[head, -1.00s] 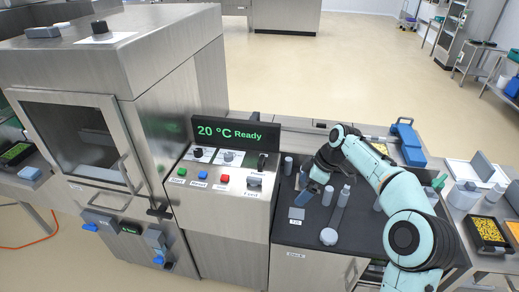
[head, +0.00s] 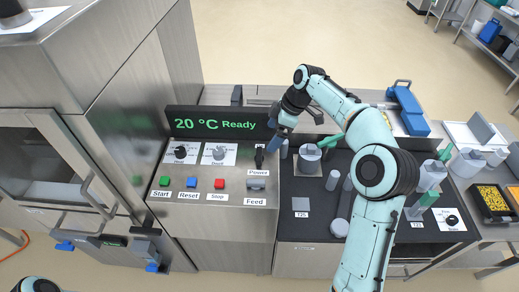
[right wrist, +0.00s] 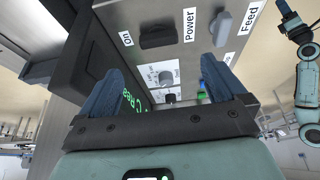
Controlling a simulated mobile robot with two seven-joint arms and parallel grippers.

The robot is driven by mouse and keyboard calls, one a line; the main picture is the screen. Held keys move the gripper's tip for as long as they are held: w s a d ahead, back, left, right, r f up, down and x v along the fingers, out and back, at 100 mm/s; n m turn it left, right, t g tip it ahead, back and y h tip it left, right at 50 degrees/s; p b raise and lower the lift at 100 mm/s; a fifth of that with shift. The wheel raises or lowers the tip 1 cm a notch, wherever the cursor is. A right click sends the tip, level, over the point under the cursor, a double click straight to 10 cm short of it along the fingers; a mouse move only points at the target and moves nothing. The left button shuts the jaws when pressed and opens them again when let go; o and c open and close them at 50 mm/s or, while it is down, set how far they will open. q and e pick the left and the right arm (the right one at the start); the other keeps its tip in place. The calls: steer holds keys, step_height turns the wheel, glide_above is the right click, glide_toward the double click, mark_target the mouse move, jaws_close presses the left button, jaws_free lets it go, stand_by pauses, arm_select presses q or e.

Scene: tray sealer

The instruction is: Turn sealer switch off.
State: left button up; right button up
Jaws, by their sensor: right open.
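The sealer's black Power switch (head: 259,158) sits on the grey control panel (head: 228,210), above the Power label and below the display. Its lever looks upright in the head view. In the right wrist view the dark Power switch (right wrist: 157,37) shows beyond the fingers. My right gripper (head: 274,143) is just right of the switch, at the display's right end. Its blue fingers are apart and empty in the right wrist view (right wrist: 152,68), and I see no contact with the switch. My left gripper is not in view.
The display (head: 222,124) reads 20 °C Ready. Green Start (head: 164,181), blue Reset (head: 191,183) and red Stop (head: 219,184) buttons sit on the panel. The Feed switch (head: 256,184) is just below Power. Grey containers and tools crowd the dark bench to the right.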

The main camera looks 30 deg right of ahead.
mark_target(260, 153)
steer(key=x, duration=1)
steer(key=shift+w+b, duration=0.15)
steer(key=shift+b, duration=0.15)
steer(key=shift+d, duration=0.1)
steer(key=c, duration=1.1)
